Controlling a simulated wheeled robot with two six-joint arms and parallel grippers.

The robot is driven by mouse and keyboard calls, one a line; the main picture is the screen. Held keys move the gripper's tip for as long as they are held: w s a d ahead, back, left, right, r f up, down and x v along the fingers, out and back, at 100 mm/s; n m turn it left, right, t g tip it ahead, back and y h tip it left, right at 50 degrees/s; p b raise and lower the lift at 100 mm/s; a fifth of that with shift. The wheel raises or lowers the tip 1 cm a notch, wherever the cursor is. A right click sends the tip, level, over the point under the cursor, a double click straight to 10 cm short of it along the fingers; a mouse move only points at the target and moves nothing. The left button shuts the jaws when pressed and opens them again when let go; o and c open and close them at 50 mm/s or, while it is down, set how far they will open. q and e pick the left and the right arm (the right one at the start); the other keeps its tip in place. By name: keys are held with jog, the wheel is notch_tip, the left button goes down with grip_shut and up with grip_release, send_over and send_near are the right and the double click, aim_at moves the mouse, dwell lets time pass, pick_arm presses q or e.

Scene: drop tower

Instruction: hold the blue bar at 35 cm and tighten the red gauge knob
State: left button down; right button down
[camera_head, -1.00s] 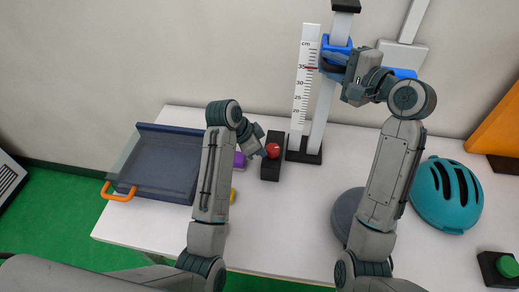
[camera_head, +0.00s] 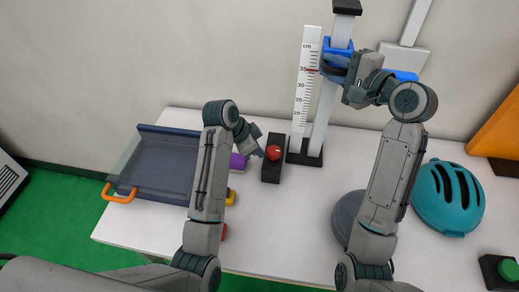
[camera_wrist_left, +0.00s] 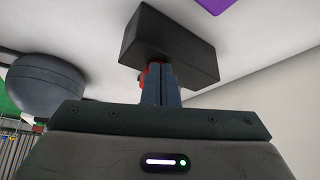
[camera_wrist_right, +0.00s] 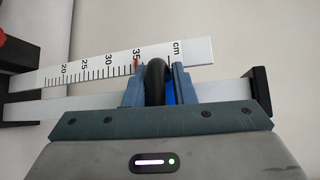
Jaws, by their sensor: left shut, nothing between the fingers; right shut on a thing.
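The blue bar (camera_head: 337,55) sits on the pale upright of the tower, level with the red mark at 35 on the white scale (camera_head: 304,85). My right gripper (camera_head: 343,68) is shut on the bar's dark rounded grip; the right wrist view shows this grip (camera_wrist_right: 155,84) between the fingers, with blue behind it. The red knob (camera_head: 273,152) is on a black block (camera_head: 271,170) left of the tower foot. My left gripper (camera_head: 259,152) is shut and empty beside the knob. In the left wrist view the closed fingers (camera_wrist_left: 160,82) partly hide the knob (camera_wrist_left: 145,74); contact is unclear.
A dark tray (camera_head: 160,165) with an orange handle is at the left. A purple thing (camera_head: 238,162) is behind my left arm. A grey round thing (camera_head: 345,215), a teal helmet (camera_head: 447,197) and a green button (camera_head: 508,270) are at the right. The front middle table is clear.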

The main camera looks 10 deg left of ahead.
jog(key=c, duration=1.4)
grip_release()
pick_arm(q)
notch_tip(320, 180, up, 6)
jog(key=shift+f, duration=0.1)
pick_arm(e)
jog(key=shift+o, duration=0.2)
